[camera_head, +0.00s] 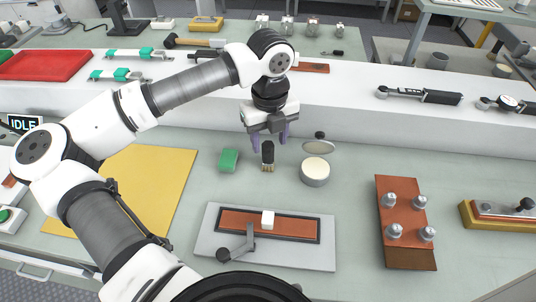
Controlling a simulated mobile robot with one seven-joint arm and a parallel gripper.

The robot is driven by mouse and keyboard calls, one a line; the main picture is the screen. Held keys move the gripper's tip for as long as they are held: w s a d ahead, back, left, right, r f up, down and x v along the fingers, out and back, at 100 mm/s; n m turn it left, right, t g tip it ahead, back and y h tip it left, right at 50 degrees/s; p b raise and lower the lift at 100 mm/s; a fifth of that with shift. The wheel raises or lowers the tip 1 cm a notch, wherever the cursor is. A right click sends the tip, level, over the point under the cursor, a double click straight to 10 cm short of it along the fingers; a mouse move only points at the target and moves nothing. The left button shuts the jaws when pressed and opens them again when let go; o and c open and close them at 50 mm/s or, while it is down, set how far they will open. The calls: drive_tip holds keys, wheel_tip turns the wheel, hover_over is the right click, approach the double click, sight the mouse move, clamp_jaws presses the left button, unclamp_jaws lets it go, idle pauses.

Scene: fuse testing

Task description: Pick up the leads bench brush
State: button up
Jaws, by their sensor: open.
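The bench brush (268,158) has a dark handle and pale bristles. It stands upright, bristles down, on the grey-green bench near the middle of the picture. My gripper (269,138) is open, pointing down, with its two purplish fingers on the left and right of the brush's handle top. From this view I cannot tell whether the fingers touch the handle or how far down they reach.
A green block (228,160) lies left of the brush, and a round tin (315,172) with its lid (318,147) lies right. A fixture plate (213,242) is in front. A brown block with metal knobs (408,258) stands right. A raised white shelf (345,107) runs behind.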

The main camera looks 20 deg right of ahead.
sight(268, 153)
wheel_tip(268, 153, down, 5)
drive_tip(key=shift+s+a+r+p, duration=0.1)
drive_tip(key=shift+s+a+p, duration=0.05)
drive_tip(key=shift+p, duration=0.7)
drive_tip(key=c, duration=0.7)
drive_tip(key=shift+r, duration=0.15)
wheel_tip(268, 153, up, 20)
drive_tip(key=b, duration=0.3)
drive_tip(key=shift+b, duration=0.3)
